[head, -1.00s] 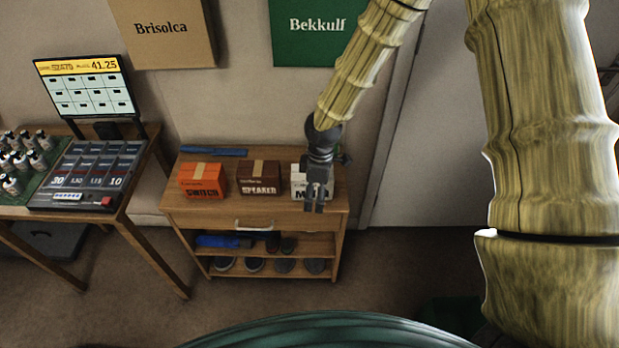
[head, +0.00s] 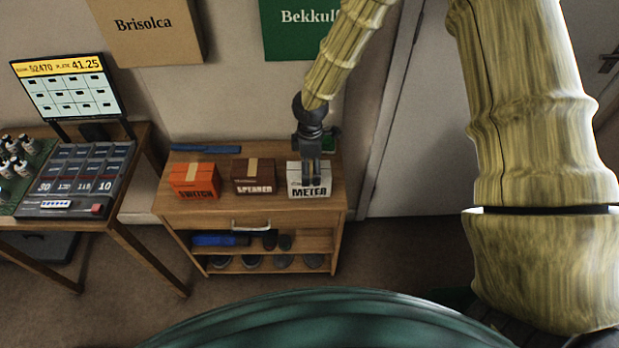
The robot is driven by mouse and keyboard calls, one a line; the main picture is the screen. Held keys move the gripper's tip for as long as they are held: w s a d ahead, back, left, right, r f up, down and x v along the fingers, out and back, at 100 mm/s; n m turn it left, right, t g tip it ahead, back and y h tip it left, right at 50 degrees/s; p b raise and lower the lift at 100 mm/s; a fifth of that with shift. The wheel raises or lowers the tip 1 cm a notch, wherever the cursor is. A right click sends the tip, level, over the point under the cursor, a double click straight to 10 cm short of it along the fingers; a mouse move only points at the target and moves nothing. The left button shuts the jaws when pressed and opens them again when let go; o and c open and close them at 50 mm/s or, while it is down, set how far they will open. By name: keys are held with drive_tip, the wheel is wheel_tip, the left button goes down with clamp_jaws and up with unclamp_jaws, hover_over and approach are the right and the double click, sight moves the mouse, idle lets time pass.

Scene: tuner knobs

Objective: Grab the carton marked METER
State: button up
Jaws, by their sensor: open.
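The white carton marked METER (head: 309,192) stands at the right end of the wooden cabinet top (head: 262,212). My gripper (head: 311,178) points down in front of the carton's upper part, in line with it in the head view, and hides part of its top and front. The gripper is open. Whether its fingers touch the carton or lie around it cannot be told from this view. The brown SPEAKER carton (head: 254,177) stands to the left of it. The orange SWITCH carton (head: 195,181) stands farther left.
A blue flat object (head: 206,149) lies at the cabinet's back edge. A small green object (head: 329,138) is behind my gripper. A table with a till (head: 80,180) and bottles stands at the left.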

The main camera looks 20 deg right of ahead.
drive_tip(key=shift+d+f, duration=0.1)
drive_tip(key=shift+f, duration=0.5)
wheel_tip(320, 180, down, 3)
drive_tip(key=shift+w+r+p, duration=0.1)
drive_tip(key=shift+p, duration=0.4)
drive_tip(key=shift+w+a+f, duration=0.15)
drive_tip(key=shift+a+f, duration=0.15)
drive_tip(key=shift+f, duration=0.45)
drive_tip(key=shift+d+r, duration=0.1)
drive_tip(key=shift+d, duration=0.15)
drive_tip(key=c, duration=1.2)
